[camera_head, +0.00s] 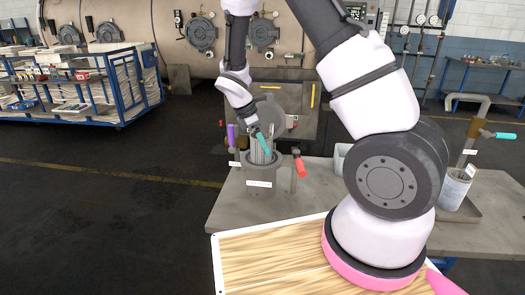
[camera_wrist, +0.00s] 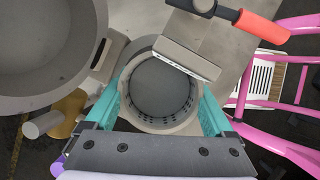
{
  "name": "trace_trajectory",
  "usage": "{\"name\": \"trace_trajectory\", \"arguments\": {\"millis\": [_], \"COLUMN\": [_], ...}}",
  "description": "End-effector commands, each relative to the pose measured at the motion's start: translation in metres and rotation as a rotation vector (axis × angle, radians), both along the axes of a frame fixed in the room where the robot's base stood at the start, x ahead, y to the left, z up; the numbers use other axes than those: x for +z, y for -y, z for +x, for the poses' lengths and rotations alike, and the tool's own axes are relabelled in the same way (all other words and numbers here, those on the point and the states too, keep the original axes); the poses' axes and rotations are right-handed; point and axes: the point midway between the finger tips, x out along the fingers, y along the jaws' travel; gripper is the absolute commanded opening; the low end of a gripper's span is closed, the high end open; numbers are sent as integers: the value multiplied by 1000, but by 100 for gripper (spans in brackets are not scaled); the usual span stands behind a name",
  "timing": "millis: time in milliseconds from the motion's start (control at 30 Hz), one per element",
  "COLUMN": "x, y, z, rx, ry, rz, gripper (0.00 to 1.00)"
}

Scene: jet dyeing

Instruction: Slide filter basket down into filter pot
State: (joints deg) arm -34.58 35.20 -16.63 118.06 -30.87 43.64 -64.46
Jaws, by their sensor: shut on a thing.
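The filter basket (camera_head: 257,155) is a grey cylinder with a perforated wall. In the wrist view I look down into the open, empty basket (camera_wrist: 160,88). My gripper (camera_head: 264,143) has teal fingers shut on the basket's upper part, one on each side in the wrist view (camera_wrist: 160,108). The filter pot (camera_head: 260,182) is a squat grey cylinder with a white label, standing on the bench. The basket stands upright over the pot's mouth, its lower end seeming to be at or inside the rim. The basket hides most of the opening, so its depth is unclear.
A red-handled clamp (camera_head: 299,164) stands at the pot's right side, close to the basket. A round, hollow grey lid (camera_wrist: 40,55) is at left in the wrist view. A purple handle (camera_head: 231,136) rises left of the pot. A wood-patterned tray (camera_head: 270,262) lies in front.

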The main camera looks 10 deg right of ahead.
Motion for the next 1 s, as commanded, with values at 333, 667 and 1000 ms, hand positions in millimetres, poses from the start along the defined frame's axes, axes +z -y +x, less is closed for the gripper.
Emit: {"name": "trace_trajectory", "arguments": {"millis": [333,667,1000], "x": [-23,-32,-39], "y": [0,0,-1], "z": [0,0,-3], "rx": [0,0,0], "ry": [0,-1,-5], "rz": [0,0,2], "gripper": [9,9,100]}}
